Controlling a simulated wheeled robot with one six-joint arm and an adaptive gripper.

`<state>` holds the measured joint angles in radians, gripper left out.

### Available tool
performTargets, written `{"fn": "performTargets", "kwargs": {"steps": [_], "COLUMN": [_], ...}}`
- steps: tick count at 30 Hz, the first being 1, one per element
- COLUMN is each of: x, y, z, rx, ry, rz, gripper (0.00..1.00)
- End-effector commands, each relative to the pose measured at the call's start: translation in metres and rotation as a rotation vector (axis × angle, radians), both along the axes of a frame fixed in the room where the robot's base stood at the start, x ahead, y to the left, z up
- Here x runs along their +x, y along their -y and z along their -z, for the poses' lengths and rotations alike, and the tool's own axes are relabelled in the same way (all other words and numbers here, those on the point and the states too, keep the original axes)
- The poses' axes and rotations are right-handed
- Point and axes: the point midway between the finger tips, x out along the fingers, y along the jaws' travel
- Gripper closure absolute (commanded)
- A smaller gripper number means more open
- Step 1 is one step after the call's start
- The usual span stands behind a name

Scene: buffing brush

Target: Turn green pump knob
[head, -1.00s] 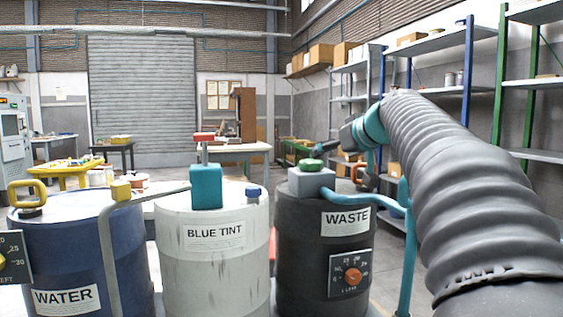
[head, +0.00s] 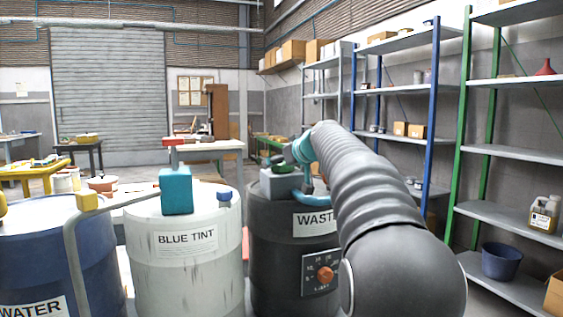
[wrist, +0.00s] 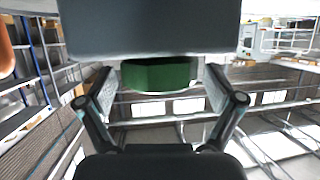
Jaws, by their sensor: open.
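The green pump knob (head: 284,168) sits on a grey pump block (head: 283,185) on top of the dark WASTE barrel (head: 268,225). In the wrist view the green knob (wrist: 158,75) shows between my two fingers, against the grey block (wrist: 150,30). My gripper (wrist: 160,88) is open, with one finger on each side of the knob. Gaps show at the fingers, and I cannot tell whether either one touches it. In the head view my gripper is small and partly hidden by my arm beside the knob.
The white BLUE TINT barrel (head: 185,245) with a teal pump (head: 176,190) and red top stands to the left. A blue WATER barrel (head: 60,255) is farther left. A grey pipe (head: 75,250) rises between them. An orange dial (head: 324,274) is on the WASTE barrel. Shelves (head: 510,150) stand right.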

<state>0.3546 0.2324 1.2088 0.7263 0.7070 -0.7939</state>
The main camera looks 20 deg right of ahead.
Motion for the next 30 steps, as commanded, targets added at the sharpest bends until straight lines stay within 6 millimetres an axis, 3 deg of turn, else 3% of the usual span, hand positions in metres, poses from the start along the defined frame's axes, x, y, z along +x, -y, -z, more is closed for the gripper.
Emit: {"fn": "performTargets", "kwargs": {"steps": [12, 19, 30], "x": [0.0069, 0.0067, 0.0067], "y": [-0.0011, -0.0012, -0.0019], "z": [0.0028, 0.0027, 0.0024], "rx": [0.000, 0.000, 0.000], "ry": [0.001, 0.001, 0.001], "rz": [0.000, 0.000, 0.022], "gripper": [0.08, 0.65, 0.69]}}
